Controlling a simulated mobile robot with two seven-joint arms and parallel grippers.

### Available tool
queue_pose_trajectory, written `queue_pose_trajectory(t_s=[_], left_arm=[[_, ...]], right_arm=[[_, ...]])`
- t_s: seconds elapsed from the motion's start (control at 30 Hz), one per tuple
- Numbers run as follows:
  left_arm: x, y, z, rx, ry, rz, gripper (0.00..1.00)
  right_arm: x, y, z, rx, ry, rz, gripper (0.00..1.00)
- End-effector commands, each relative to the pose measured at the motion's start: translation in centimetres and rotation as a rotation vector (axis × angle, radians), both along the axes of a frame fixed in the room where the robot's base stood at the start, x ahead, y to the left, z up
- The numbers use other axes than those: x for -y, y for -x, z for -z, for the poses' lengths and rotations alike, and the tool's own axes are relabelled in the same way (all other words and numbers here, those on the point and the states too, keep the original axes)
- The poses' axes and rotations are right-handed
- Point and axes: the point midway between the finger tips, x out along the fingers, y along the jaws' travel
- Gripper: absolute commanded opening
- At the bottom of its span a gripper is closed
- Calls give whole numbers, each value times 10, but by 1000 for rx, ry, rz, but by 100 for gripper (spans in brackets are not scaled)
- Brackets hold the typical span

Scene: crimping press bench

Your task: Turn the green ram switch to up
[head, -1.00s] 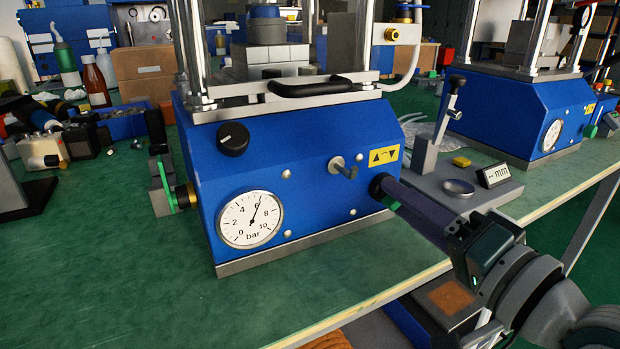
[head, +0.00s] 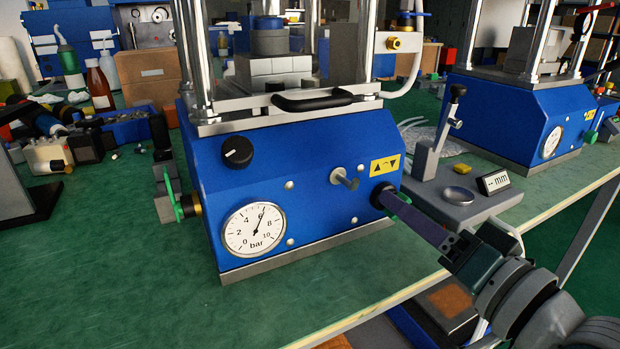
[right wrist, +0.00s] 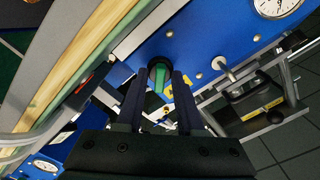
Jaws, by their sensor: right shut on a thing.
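The green ram switch (right wrist: 160,77) sits on a round black base on the blue press front. Its green handle lies between my right gripper's two fingers in the right wrist view. My right gripper (right wrist: 158,90) is shut on it. In the head view the right gripper (head: 396,207) reaches in from the lower right, and green of the switch (head: 387,201) shows at the fingertips. The fingers partly hide the handle, so its exact angle is hard to tell. A yellow label (head: 384,165) with up and down arrows is just above the switch. My left gripper is not in view.
The blue press (head: 310,155) has a black knob (head: 236,151), a bar gauge (head: 254,229) and a metal toggle (head: 345,178). A grey measuring stand (head: 455,185) stands close by on the right. The green bench top (head: 110,270) is clear at front left.

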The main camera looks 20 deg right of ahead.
Motion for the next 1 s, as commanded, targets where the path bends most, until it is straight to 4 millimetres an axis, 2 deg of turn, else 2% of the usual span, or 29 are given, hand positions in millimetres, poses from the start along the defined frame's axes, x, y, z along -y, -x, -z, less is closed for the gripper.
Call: queue_pose_trajectory(t_s=[0.2, 0.6, 1.0], left_arm=[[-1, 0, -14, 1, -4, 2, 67], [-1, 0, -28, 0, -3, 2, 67], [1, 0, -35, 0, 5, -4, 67]], right_arm=[[0, 0, -3, 17, 202, 1, 0], [0, 0, -2, 46, 556, 1, 0], [0, -1, -2, 63, 762, 0, 0]])
